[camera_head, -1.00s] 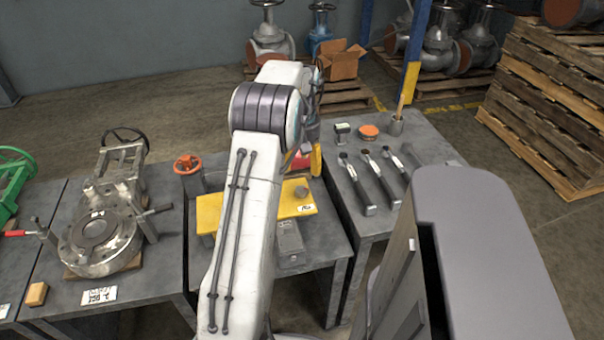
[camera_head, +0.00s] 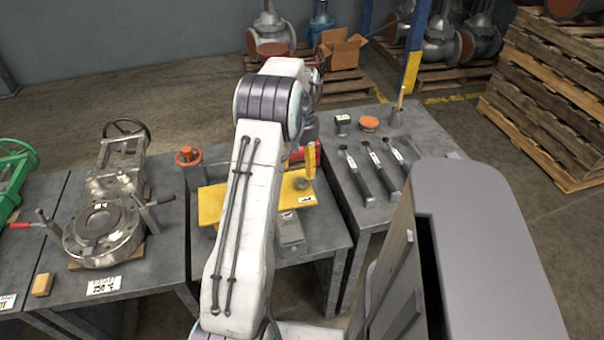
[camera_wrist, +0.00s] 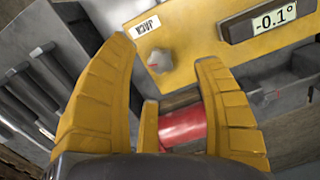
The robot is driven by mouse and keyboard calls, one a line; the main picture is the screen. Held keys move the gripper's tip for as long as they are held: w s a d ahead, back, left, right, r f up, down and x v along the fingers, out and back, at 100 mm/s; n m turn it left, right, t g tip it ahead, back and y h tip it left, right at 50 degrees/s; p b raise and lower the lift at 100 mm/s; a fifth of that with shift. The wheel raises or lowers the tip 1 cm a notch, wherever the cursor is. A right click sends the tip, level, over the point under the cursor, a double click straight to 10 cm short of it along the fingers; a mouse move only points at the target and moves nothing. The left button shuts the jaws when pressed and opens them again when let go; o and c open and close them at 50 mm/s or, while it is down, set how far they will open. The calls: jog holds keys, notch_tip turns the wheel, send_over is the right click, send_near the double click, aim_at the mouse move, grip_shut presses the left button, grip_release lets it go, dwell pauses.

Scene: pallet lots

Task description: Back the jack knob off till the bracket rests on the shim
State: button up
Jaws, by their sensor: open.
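The yellow bracket plate (camera_head: 212,205) lies on the middle table, partly hidden behind my arm. Its jack knob (camera_head: 303,183) is near the right end. In the wrist view the grey lobed knob (camera_wrist: 158,62) has a red mark and stands by a JACK label (camera_wrist: 145,25). The plate's display (camera_wrist: 277,18) reads -0.1°. My gripper (camera_wrist: 165,50) is open, its yellow fingers spread to either side of the knob; I see no clear contact. A red cylindrical part (camera_wrist: 183,125) shows between the fingers; I cannot tell what it belongs to. I cannot make out the shim.
A grey block (camera_head: 291,232) sits at the plate's front edge. An orange handwheel (camera_head: 188,157) stands behind the plate. Several grey tools (camera_head: 370,175) lie on the right table. A round metal flange (camera_head: 100,240) is on the left table.

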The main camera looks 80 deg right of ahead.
aim_at(302, 180)
jog(key=m, duration=0.2)
jog(key=f+m, duration=0.1)
jog(key=m, duration=0.1)
jog(key=shift+d, duration=0.1)
jog(key=m, duration=0.4)
jog(key=shift+d+m, duration=0.25)
jog(key=shift+m, duration=0.05)
jog(key=m, duration=0.5)
jog(key=shift+d+f+m+h, duration=0.1)
jog(key=shift+d+m+h, duration=0.2)
jog(key=shift+d+h, duration=0.1)
jog(key=m, duration=0.4)
jog(key=shift+d, duration=0.1)
jog(key=shift+f+m, duration=0.3)
jog(key=shift+f, duration=3.4)
jog(key=shift+c, duration=0.4)
jog(key=shift+b, duration=0.3)
jog(key=c, duration=1.1)
